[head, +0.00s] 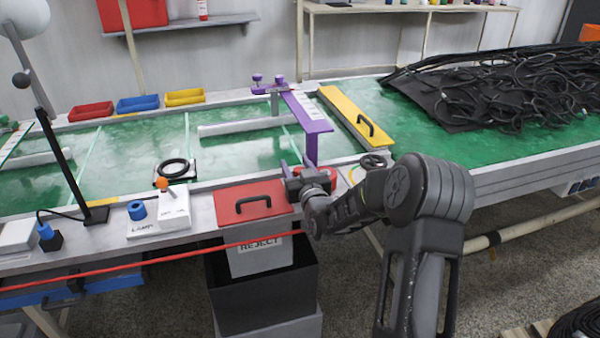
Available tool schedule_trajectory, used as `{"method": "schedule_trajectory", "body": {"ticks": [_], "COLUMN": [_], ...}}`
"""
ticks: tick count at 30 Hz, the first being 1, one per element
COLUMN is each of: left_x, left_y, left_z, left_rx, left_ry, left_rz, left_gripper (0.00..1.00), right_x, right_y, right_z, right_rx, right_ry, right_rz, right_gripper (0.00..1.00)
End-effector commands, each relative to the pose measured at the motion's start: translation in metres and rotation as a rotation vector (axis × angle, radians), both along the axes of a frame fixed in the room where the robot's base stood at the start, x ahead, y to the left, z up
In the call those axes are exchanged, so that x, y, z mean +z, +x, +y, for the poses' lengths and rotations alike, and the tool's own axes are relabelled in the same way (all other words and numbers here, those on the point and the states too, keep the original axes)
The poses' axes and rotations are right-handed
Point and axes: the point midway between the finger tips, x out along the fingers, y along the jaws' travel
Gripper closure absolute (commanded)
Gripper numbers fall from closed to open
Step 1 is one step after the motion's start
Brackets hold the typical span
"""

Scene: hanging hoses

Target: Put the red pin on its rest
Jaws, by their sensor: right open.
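My right gripper (295,171) reaches in from the right, over the front rail of the bench, close behind the red hatch lid and beside the purple bracket (311,145). It is open, and I see nothing held in it. A small patch of red shows right behind the gripper, partly hidden by my wrist. I cannot tell whether this is the red pin. No pin rest can be made out clearly. My left gripper is not in view.
A red lid (250,204) with a black handle tops the REJECT bin (262,258). A yellow plate (352,117) with a handle lies across the green belt. Tangled black hoses (510,90) lie at right. A red cord (140,264) runs along the front.

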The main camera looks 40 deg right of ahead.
Motion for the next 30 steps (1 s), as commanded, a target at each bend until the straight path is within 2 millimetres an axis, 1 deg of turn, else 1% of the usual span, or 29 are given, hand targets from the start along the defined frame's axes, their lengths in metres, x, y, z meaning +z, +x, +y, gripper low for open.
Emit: {"method": "schedule_trajectory", "body": {"ticks": [3, 5, 8, 15, 18, 21, 25, 30], "left_x": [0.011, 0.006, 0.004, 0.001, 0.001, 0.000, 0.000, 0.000], "left_y": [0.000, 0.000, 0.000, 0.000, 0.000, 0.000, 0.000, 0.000], "left_z": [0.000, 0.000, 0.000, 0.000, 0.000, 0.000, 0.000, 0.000], "left_rx": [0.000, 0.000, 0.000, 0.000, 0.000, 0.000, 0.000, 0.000], "left_ry": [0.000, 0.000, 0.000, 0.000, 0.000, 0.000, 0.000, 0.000], "left_rz": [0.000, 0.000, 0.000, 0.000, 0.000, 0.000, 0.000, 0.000], "left_gripper": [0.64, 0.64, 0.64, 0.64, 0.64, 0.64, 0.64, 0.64], "right_x": [0.009, 0.004, 0.004, 0.004, 0.004, 0.004, 0.005, 0.004], "right_y": [0.000, -0.008, -0.025, -0.074, -0.092, -0.104, -0.112, -0.114], "right_z": [0.000, 0.002, 0.008, 0.025, 0.032, 0.036, 0.039, 0.039], "right_rx": [0.000, -0.001, -0.001, -0.001, -0.001, -0.001, 0.000, 0.000], "right_ry": [0.000, -0.001, -0.001, -0.002, -0.001, -0.001, -0.001, 0.000], "right_rz": [0.000, 0.000, 0.000, 0.001, 0.001, 0.000, -0.001, 0.000], "right_gripper": [0.53, 0.53, 0.53, 0.53, 0.53, 0.53, 0.53, 0.53]}}
